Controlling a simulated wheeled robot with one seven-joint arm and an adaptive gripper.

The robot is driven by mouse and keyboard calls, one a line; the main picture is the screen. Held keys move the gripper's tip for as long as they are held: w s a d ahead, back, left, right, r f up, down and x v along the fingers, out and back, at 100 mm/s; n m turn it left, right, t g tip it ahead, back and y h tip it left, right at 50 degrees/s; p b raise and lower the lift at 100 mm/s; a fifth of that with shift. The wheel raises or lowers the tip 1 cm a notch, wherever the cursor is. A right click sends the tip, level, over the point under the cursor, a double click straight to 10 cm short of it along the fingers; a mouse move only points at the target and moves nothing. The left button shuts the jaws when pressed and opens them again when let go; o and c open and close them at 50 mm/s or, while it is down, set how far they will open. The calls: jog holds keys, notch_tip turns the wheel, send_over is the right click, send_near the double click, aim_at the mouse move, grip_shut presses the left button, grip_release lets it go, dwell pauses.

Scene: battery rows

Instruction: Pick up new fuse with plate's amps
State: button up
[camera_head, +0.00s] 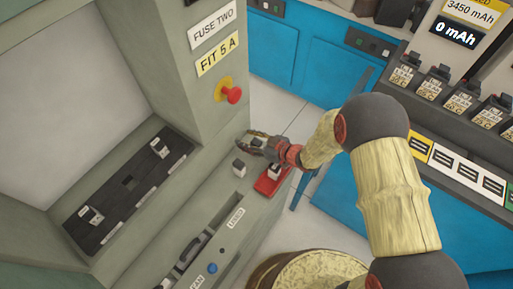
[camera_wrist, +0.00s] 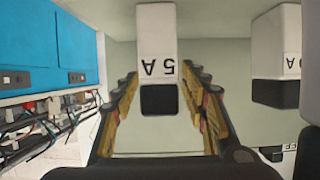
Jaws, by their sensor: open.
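The plate (camera_head: 217,53) on the grey cabinet reads FIT 5 A, below a FUSE TWO sign (camera_head: 212,27). My gripper (camera_head: 258,143) is over the grey ledge. In the wrist view its fingers (camera_wrist: 165,95) are open, on either side of a white fuse (camera_wrist: 157,40) marked 5 A with a black end. I cannot tell whether they touch it. Another white fuse (camera_wrist: 277,40) stands to the right there, its marking mostly cut off. In the head view a fuse (camera_head: 240,168) stands on the ledge near my gripper, and another (camera_head: 275,170) is at the red tray.
A black fuse panel (camera_head: 115,212) is at left, with holders and a gap. A red stop button (camera_head: 233,95) juts out above the ledge. Blue cabinets (camera_head: 325,70) and a battery rack (camera_head: 455,170) stand right.

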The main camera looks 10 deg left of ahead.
jog(key=shift+c, duration=1)
grip_shut()
jog(key=shift+r, duration=0.1)
